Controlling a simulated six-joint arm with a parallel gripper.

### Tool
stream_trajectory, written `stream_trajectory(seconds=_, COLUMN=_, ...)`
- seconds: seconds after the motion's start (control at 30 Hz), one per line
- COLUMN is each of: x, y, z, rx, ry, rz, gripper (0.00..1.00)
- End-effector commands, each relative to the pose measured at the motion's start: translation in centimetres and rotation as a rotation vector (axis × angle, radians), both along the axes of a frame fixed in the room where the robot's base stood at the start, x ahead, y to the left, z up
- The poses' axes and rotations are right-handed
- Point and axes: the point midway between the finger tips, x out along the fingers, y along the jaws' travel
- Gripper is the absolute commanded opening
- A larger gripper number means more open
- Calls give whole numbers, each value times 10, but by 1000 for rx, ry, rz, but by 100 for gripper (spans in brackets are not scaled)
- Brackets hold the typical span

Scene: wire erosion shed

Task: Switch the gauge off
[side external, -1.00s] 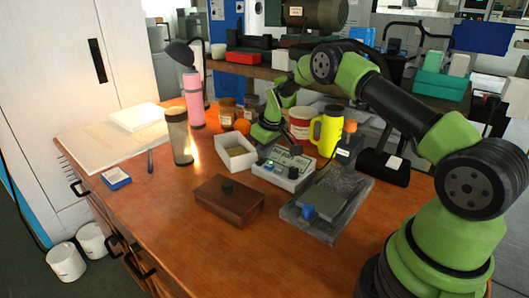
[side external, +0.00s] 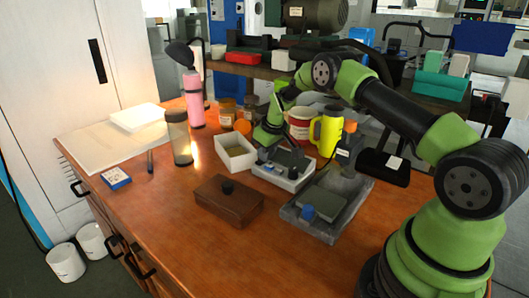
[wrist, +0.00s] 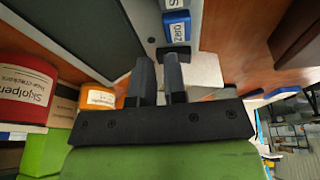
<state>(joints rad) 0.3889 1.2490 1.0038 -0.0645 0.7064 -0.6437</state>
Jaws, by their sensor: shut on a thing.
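The gauge (side external: 292,184) is a low pale grey box with a dark top, on the wooden bench just in front of the red tin. My gripper (side external: 267,152) is down at the gauge's rear left. In the wrist view, the blue button marked ZERO (wrist: 177,27) lies beyond my fingertips (wrist: 160,62). The fingers are close together with a narrow gap, at the gauge's face. They are shut on a small part that looks like its switch; it is mostly hidden. The display reading cannot be read.
A white open tray (side external: 236,162) stands left of the gauge, a brown wooden box (side external: 228,207) in front. A stone-based stand (side external: 312,225) is at the right. The red tin (side external: 299,123) and yellow mug (side external: 327,137) stand behind. The front of the bench is clear.

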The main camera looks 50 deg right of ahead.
Motion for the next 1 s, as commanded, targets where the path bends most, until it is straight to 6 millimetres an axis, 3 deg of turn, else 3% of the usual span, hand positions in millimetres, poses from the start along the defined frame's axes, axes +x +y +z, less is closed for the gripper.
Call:
stream_trajectory(seconds=0.03, x=-1, y=0, z=-9, rx=-10, ry=0, rz=10, gripper=0)
stream_trajectory(seconds=0.43, x=0, y=18, z=-8, rx=-5, ry=1, rz=9, gripper=0)
stream_trajectory(seconds=0.77, x=-1, y=19, z=-7, rx=0, ry=4, rz=5, gripper=0)
stream_trajectory(seconds=0.87, x=-1, y=18, z=-1, rx=-2, ry=3, rz=4, gripper=0)
stream_trajectory(seconds=1.0, x=0, y=13, z=23, rx=-12, ry=-8, rz=3, gripper=0)
